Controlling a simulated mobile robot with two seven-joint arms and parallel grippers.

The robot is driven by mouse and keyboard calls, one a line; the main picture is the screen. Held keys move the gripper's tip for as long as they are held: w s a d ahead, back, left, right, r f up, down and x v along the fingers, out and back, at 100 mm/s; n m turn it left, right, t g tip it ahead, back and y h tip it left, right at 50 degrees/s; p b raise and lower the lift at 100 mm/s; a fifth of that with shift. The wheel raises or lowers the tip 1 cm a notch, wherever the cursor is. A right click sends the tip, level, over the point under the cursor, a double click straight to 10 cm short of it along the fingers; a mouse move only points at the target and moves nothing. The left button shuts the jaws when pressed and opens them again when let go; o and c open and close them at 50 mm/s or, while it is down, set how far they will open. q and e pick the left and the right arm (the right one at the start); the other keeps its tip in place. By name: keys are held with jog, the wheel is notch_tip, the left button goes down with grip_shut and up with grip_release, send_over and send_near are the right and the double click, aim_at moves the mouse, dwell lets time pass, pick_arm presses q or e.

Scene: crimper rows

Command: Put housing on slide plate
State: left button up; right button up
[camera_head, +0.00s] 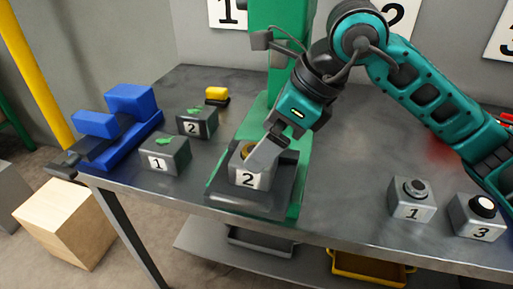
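A grey housing marked 2 (249,180) with a brass-coloured ring in its top is at the dark slide plate (223,190) of the green press. It looks upright over the plate; I cannot tell whether its underside touches. My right gripper (258,160) reaches down from the upper right, with a pale finger against the top and right of this housing. The other finger is hidden, so its grip is unclear. Grey housings marked 1 (411,201) and 3 (479,215) stand on the table at the right. My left gripper is not in view.
Grey blocks marked 1 (165,156) and 2 (197,122) with green tops stand left of the press (275,75). A blue fixture (122,135) is at the left edge, and a small yellow-topped item (217,95) behind.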

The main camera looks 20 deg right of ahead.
jog(key=v, duration=0.7)
jog(key=shift+r, duration=0.2)
jog(key=shift+s, duration=0.1)
